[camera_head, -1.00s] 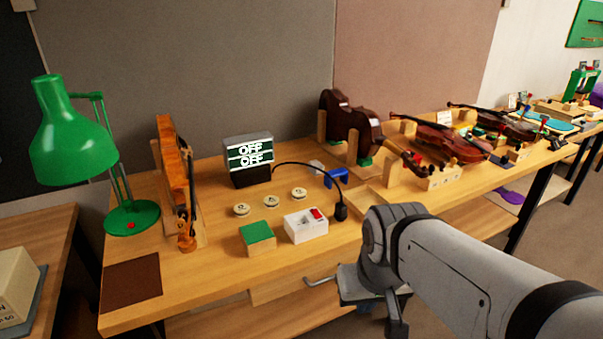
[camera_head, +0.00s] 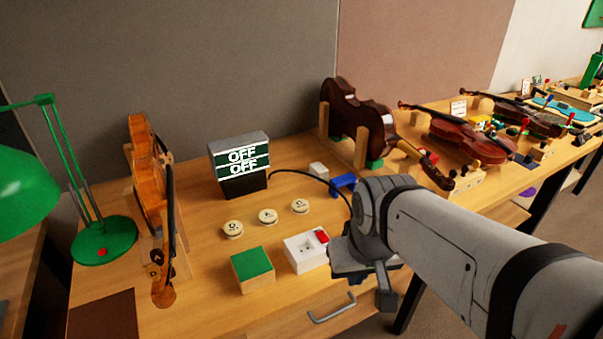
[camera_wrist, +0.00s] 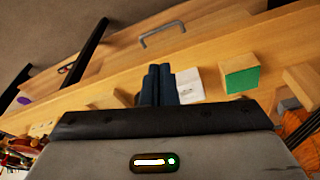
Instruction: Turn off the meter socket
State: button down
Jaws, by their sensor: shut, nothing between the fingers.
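The meter socket is a white box (camera_head: 304,255) with a red rocker switch (camera_head: 321,236) and socket holes on top, near the bench's front edge. The box also shows in the wrist view (camera_wrist: 190,86), just right of my fingers. The meter (camera_head: 240,165) behind it reads OFF on both lines. Its black cord (camera_head: 300,173) runs right and goes out of sight behind my arm. My gripper (camera_wrist: 159,70) is shut and empty, its dark fingers side by side. In the head view my wrist is right of the box; I cannot tell whether the fingers touch it.
A green-topped block (camera_head: 252,268) stands left of the box. Several round discs (camera_head: 267,216) and a blue block (camera_head: 343,184) lie behind. A violin (camera_head: 150,195) and green lamp (camera_head: 104,240) stand left. A drawer handle (camera_head: 332,310) juts from the front.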

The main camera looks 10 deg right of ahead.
jog(key=shift+a, duration=0.15)
notch_tip(320, 180, up, 4)
jog(key=n+g+p, duration=0.1)
jog(key=n+p, duration=0.4)
jog(key=n, duration=1.7)
send_over(321, 233)
jog(key=s, duration=0.2)
jog(key=shift+d+r, duration=0.15)
jog(key=shift+d, duration=0.15)
jog(key=f, duration=0.4)
jog(key=w+f+p, duration=0.1)
jog(key=f, duration=0.9)
jog(key=shift+w+a, duration=0.25)
jog(key=shift+a, duration=0.05)
